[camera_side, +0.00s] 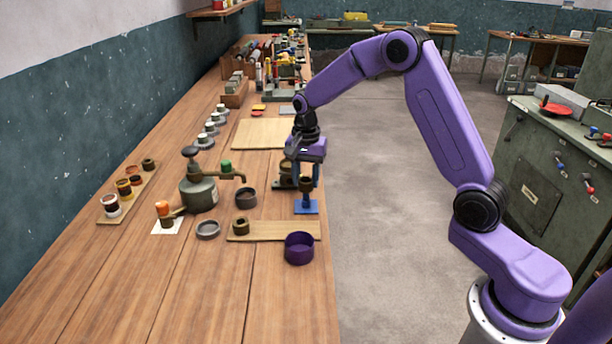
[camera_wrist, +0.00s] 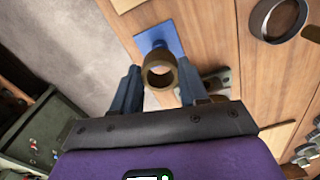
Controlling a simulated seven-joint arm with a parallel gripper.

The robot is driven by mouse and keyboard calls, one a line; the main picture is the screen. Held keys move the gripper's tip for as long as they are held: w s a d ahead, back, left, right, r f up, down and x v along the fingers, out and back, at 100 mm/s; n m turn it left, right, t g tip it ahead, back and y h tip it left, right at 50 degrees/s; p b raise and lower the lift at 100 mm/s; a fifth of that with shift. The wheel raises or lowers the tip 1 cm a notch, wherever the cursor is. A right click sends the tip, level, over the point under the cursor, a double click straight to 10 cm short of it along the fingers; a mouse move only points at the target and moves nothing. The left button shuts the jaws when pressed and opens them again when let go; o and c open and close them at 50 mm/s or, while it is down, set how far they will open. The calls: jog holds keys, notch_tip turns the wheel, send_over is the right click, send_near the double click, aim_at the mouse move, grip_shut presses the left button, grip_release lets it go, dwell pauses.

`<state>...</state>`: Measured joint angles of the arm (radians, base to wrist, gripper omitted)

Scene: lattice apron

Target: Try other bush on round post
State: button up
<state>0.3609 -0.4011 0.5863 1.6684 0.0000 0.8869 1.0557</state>
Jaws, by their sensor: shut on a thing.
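My gripper (camera_side: 306,182) is shut on a brown bush (camera_side: 306,184), which also shows as an upright ring between the fingers in the wrist view (camera_wrist: 160,71). The blue post (camera_side: 306,199) rises from a square blue base on the bench near its right edge. The bush is directly over the post in the side view. I cannot tell whether it is just above the post's top or around its tip. In the wrist view the blue base (camera_wrist: 158,37) lies beyond the bush. Another dark brown bush (camera_side: 241,227) stands on a wooden board (camera_side: 275,232).
A dark round dish (camera_side: 246,197), a grey ring (camera_side: 207,229) and a green-grey pot with a spout (camera_side: 200,192) are to the left. A metal fixture (camera_side: 283,182) sits close behind the post. The front bench is clear.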

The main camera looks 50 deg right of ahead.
jog(key=shift+f, duration=1.5)
dwell(0.3)
jog(key=o, duration=1.2)
jog(key=shift+o, duration=0.2)
jog(key=shift+r, duration=0.15)
